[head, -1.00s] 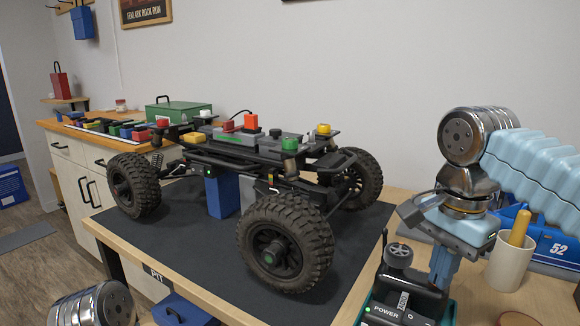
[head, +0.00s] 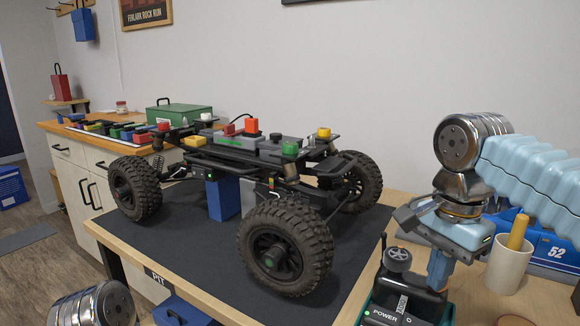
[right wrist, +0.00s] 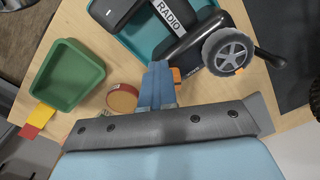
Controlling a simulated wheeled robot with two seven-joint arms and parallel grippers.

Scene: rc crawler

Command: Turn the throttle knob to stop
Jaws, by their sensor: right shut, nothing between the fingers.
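The black radio (head: 412,297) stands at the front right of the bench, with a POWER label on its front. Its spoked wheel (head: 397,258) has an orange mark in the right wrist view (right wrist: 232,52). Beside the wheel, an orange part (right wrist: 177,75) shows partly behind my fingers; I cannot tell whether it is the throttle knob. My right gripper (right wrist: 158,72) is shut and empty, its blue fingertips close to the radio's side. In the head view, it (head: 440,270) points down behind the radio. My left gripper is out of view; only my left arm shows.
The crawler (head: 240,165) stands on a dark mat (head: 180,245) left of the radio. A cream cup (head: 508,270) with a wooden handle is right of my gripper. A green tray (right wrist: 65,85) and a round red-topped tin (right wrist: 122,97) lie near my fingers.

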